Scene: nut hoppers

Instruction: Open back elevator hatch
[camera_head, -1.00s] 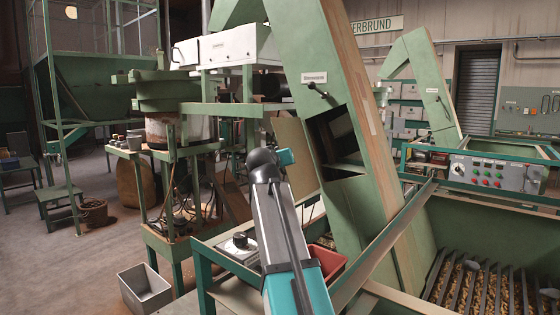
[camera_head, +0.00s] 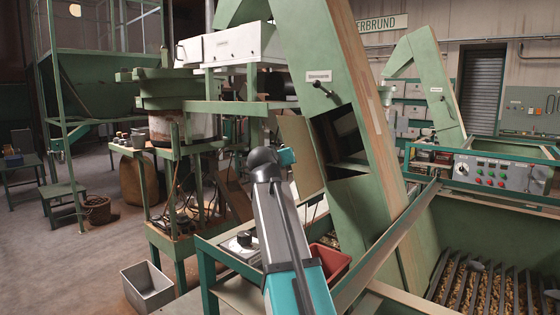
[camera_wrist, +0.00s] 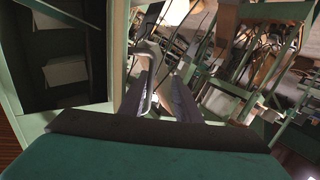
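The near green elevator (camera_head: 360,200) slopes up through the middle of the head view. A dark rectangular opening (camera_head: 338,132) shows in its side, below a small label and knob. A beige panel (camera_head: 301,150) stands at the opening's left side and looks like its hatch swung out. Another green elevator (camera_head: 432,95) stands further back at the right.
A teal-framed bench (camera_head: 222,258) with a red bin (camera_head: 330,264) lies beside my arm. A grey metal box (camera_head: 148,287) is on the floor at left. The sorting bed (camera_head: 480,225) and control panel (camera_head: 490,172) are at right. Open floor lies at left.

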